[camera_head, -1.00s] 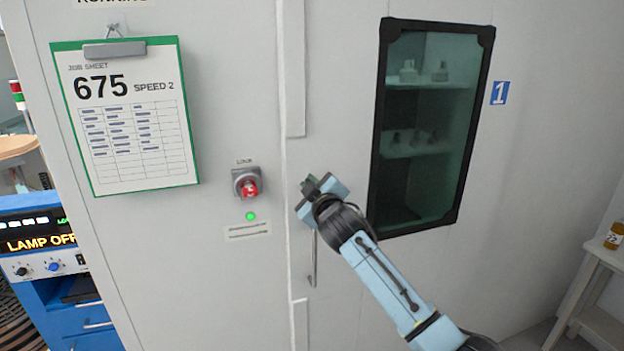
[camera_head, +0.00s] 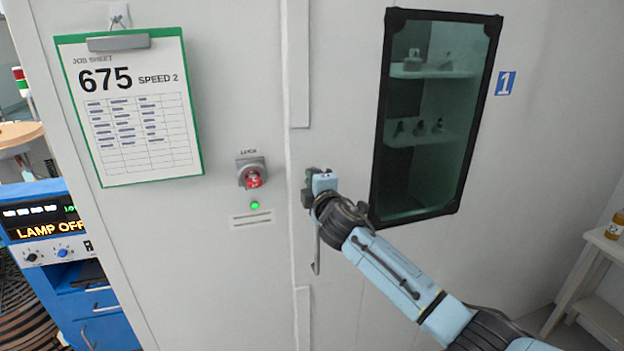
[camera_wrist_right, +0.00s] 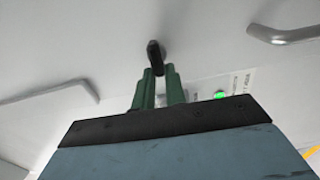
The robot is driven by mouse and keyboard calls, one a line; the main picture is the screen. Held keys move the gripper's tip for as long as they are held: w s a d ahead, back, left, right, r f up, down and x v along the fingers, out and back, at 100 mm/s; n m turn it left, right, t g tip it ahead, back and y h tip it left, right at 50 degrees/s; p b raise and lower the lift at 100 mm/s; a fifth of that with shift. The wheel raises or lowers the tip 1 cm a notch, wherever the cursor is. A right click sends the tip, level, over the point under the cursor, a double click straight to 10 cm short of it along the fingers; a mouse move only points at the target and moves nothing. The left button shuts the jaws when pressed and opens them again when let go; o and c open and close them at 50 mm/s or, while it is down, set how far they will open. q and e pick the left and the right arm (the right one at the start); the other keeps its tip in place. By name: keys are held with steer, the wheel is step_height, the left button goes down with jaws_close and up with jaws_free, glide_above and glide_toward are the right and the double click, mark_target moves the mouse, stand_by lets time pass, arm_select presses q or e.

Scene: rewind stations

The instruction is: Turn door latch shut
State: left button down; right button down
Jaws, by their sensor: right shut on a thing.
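The door latch is a small dark lever (camera_wrist_right: 154,54) on the pale door, seen in the right wrist view between the tips of two green fingers. My right gripper (camera_wrist_right: 160,80) is shut on it. How far the latch is turned is hard to tell. The pale door (camera_head: 345,100) looks flush with its frame. My left gripper is not in view.
A door handle (camera_head: 316,255) hangs below my gripper. A dark-framed window (camera_head: 377,120) is to the right. A job sheet (camera_head: 150,165) hangs on the left.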

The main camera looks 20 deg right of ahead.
steer(key=shift+n, duration=0.3)
steer(key=c, duration=1.4)
jaws_free()
steer(key=shift+c, duration=0.2)
steer(key=shift+s+f, duration=0.1)
steer(key=s+b, duration=0.2)
steer(key=s, duration=1.1)
steer(key=shift+d, duration=0.25)
